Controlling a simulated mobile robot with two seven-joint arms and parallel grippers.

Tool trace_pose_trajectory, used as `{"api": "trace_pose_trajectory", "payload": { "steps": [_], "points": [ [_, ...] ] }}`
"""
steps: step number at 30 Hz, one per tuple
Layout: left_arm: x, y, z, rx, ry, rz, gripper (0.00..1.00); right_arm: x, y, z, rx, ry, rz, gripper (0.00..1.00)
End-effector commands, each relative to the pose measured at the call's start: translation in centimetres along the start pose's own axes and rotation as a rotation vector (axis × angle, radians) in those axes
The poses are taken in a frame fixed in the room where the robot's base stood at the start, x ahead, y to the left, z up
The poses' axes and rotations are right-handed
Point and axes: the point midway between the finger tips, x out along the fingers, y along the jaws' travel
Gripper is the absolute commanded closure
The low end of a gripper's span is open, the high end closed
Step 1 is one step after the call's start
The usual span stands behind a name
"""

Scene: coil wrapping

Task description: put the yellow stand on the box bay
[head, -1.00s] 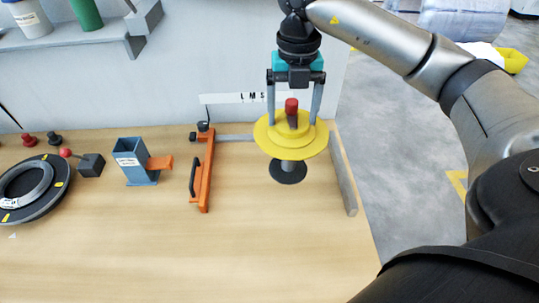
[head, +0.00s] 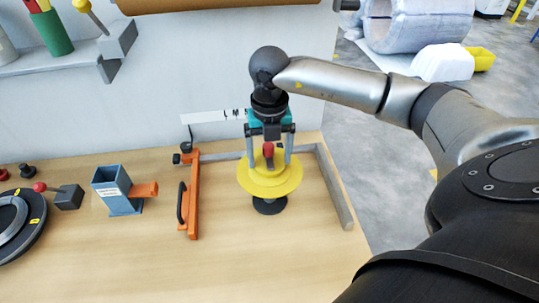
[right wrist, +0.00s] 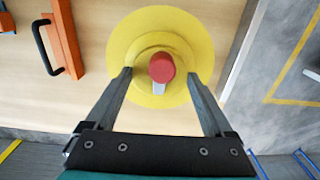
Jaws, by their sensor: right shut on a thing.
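The yellow stand (head: 270,182) has a wide yellow disc, a raised hub, a red knob (head: 268,150) on top and a round black foot (head: 270,206). My right gripper (head: 270,160) is shut on it from above, one finger on each side of the hub. In the right wrist view the yellow disc (right wrist: 205,40) and red knob (right wrist: 161,67) lie between the fingertips (right wrist: 161,85). The stand is upright over the bay bounded by an orange bar (head: 191,207) and a grey rail (head: 335,190). I cannot tell whether its foot touches the table. My left gripper is out of view.
A blue-grey bin (head: 112,190) with an orange spout, a dark block with a red ball (head: 67,197) and a black ring (head: 20,225) stand to the left. A shelf (head: 60,60) is on the wall behind. The front of the table (head: 200,270) is clear.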

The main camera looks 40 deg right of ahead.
Motion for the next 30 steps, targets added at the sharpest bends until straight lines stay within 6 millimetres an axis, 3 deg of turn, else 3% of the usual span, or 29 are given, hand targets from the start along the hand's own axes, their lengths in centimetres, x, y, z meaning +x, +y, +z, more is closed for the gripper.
{"api": "trace_pose_trajectory", "payload": {
  "steps": [11,12,14,25,30],
  "points": [
    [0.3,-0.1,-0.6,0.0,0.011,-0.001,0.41,0.6,0.1,0.1,0.0,-0.004,0.002,1.0],
    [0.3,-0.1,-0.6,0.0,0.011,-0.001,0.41,0.6,0.0,0.0,0.0,-0.002,0.001,0.1],
    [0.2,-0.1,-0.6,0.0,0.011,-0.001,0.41,0.5,0.0,0.0,0.0,-0.002,0.001,0.03],
    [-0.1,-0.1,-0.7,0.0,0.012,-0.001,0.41,0.0,0.1,0.1,0.0,-0.003,0.002,0.0],
    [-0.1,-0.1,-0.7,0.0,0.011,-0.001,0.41,-2.9,0.1,0.1,0.0,-0.006,0.004,0.0]
  ]
}}
